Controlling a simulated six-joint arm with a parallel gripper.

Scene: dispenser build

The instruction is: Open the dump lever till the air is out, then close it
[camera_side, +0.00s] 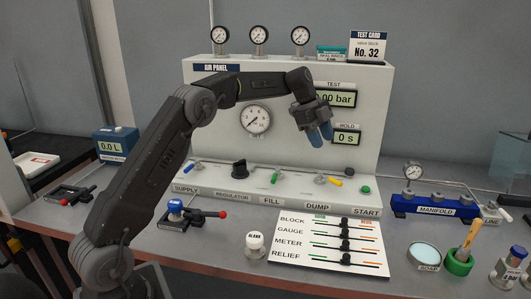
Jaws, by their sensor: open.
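The dump lever (335,183) has a yellow handle and stands on the sloped front of the air panel (215,120), above the DUMP label. Its exact setting is too small to tell. The large round gauge (257,119) is on the panel face. The TEST display (345,99) ends in .00 bar, its left side hidden behind my gripper. The HOLD display (347,137) reads 0 s. My gripper (320,136) with blue fingertips is open and empty, in front of the panel, above and apart from the dump lever.
The fill lever (274,179) and the black regulator knob (239,167) stand left of the dump lever; a green start button (365,189) is right. A white slider board (330,243) lies in front. A blue manifold (433,207) stands right, a red-handled clamp (190,213) left.

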